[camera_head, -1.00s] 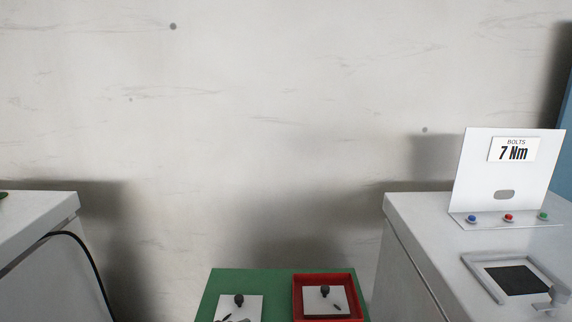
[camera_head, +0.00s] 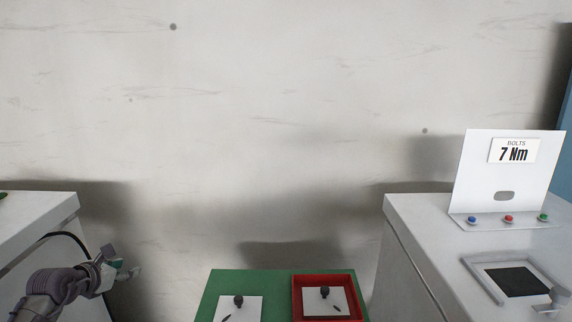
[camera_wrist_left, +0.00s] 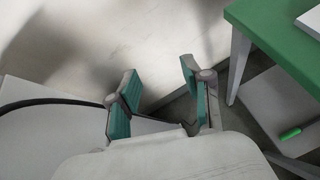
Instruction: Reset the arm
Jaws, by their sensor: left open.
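My left gripper (camera_head: 122,262) is in the lower left of the head view, in front of the left white cabinet's edge and left of the green table. In the left wrist view its two teal-padded fingers (camera_wrist_left: 160,100) are spread apart with nothing between them. The floor and the pale wall show beyond them.
A green table (camera_head: 280,277) holds a white plate (camera_head: 240,308) and a red tray (camera_head: 298,300) with another plate. White cabinets stand left (camera_head: 40,215) and right (camera_head: 415,240). A "BOLTS 7 Nm" panel (camera_head: 508,175) with buttons stands on the right one. A green object (camera_wrist_left: 291,134) lies below the table.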

